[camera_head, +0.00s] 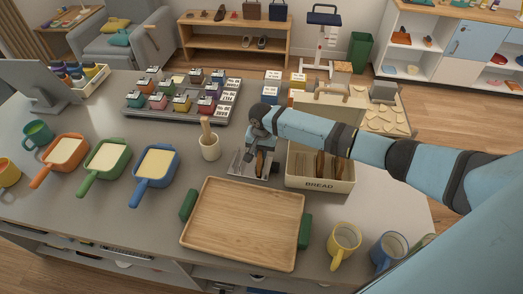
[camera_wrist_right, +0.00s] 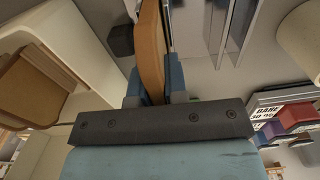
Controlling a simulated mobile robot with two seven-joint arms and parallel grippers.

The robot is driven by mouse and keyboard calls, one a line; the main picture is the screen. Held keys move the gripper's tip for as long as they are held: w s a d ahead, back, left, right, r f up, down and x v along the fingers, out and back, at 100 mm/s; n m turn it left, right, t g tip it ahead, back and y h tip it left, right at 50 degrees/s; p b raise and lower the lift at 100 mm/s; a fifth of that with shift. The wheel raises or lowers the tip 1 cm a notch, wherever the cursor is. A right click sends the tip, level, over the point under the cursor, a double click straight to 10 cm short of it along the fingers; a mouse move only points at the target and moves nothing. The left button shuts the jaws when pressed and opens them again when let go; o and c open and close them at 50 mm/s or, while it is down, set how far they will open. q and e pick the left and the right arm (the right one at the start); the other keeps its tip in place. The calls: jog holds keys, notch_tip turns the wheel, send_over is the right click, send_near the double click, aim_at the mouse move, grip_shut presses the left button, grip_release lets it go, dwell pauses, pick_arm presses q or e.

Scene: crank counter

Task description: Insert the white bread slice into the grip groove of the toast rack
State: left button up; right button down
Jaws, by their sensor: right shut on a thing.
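My right gripper (camera_head: 260,149) points down over the toast rack and is shut on a bread slice (camera_head: 260,164). The slice stands upright and shows a brown crust edge; its face colour is hard to tell. In the right wrist view the slice (camera_wrist_right: 151,45) sits between the blue fingers of the gripper (camera_wrist_right: 153,80). The toast rack (camera_head: 236,168) is a small grey metal holder with thin dividers, and its dividers show in the wrist view (camera_wrist_right: 232,28) beside the slice. The slice is at the rack's right part; its seating in a groove cannot be told. My left gripper is not in view.
A cream bin marked BREAD (camera_head: 322,185) with brown slices stands right of the rack. A wooden tray (camera_head: 245,222) with green handles lies in front. A utensil crock (camera_head: 209,147) stands left, near a blue pan (camera_head: 156,163). Mugs (camera_head: 344,240) stand at front right.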

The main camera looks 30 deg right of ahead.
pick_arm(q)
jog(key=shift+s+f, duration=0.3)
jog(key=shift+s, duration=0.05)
pick_arm(e)
jog(key=shift+f, duration=0.35)
jog(key=c, duration=1.1)
grip_release()
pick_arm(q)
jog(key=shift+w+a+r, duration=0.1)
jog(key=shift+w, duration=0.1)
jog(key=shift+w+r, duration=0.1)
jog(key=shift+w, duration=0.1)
pick_arm(e)
jog(key=shift+r, duration=0.1)
jog(key=shift+r, duration=0.35)
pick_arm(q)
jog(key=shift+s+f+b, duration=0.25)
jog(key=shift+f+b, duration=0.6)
pick_arm(e)
notch_tip(320, 180, up, 13)
